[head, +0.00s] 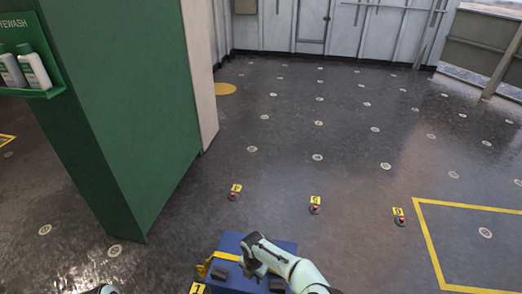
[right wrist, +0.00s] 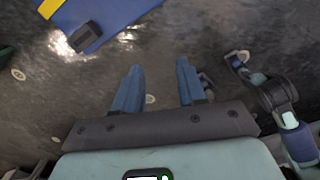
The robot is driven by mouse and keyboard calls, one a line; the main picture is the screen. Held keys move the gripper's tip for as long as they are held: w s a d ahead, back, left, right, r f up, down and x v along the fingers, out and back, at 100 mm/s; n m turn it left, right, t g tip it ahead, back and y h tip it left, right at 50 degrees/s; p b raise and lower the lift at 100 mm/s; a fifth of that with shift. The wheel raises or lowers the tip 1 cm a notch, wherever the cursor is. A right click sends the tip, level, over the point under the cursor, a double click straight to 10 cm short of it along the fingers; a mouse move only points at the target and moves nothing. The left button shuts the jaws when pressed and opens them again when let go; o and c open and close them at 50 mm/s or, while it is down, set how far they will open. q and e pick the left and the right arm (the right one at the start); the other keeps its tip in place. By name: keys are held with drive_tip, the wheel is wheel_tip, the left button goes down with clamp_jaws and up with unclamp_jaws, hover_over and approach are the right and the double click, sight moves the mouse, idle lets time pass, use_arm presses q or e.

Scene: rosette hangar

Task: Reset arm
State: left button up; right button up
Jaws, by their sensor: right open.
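My right arm (head: 297,270) comes in at the bottom of the head view, bent over a blue box-like thing with a yellow edge (head: 230,244). Its wrist end points down there, and the fingertips are hard to make out. In the right wrist view my right gripper (right wrist: 159,66) has its two blue fingers spread apart with nothing between them. Dark floor shows behind them. The blue thing (right wrist: 112,14) with a black block is beyond the fingers at upper left, apart from them. My left gripper is not seen; only a pale sliver shows at the lower left edge of the head view.
A green pillar (head: 120,110) with an eyewash shelf (head: 30,75) stands at left. Several red buttons with yellow tags (head: 315,206) line the floor ahead. A yellow-outlined area (head: 470,245) is at right. The floor beyond is open up to the pale wall (head: 330,25).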

drive_tip(key=s+d+m+g+y+p, duration=0.3)
drive_tip(key=s+m+p, duration=0.5)
drive_tip(key=s+m, duration=0.8)
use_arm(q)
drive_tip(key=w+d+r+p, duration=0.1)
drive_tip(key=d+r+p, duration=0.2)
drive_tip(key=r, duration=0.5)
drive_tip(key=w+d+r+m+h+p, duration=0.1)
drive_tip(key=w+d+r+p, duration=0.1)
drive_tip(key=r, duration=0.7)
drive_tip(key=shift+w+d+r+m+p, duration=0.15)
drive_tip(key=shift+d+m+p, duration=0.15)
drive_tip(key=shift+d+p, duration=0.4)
use_arm(e)
drive_tip(key=s+d+r+m+t, duration=0.1)
drive_tip(key=s+d+r+m, duration=0.3)
drive_tip(key=s+d+m, duration=0.2)
drive_tip(key=s+d+r+m+t, duration=0.1)
drive_tip(key=s+d+r+m, duration=0.3)
drive_tip(key=s+m, duration=0.7)
drive_tip(key=shift+s+d+m, duration=0.3)
drive_tip(key=shift+s+d, duration=0.65)
drive_tip(key=shift+d, duration=0.05)
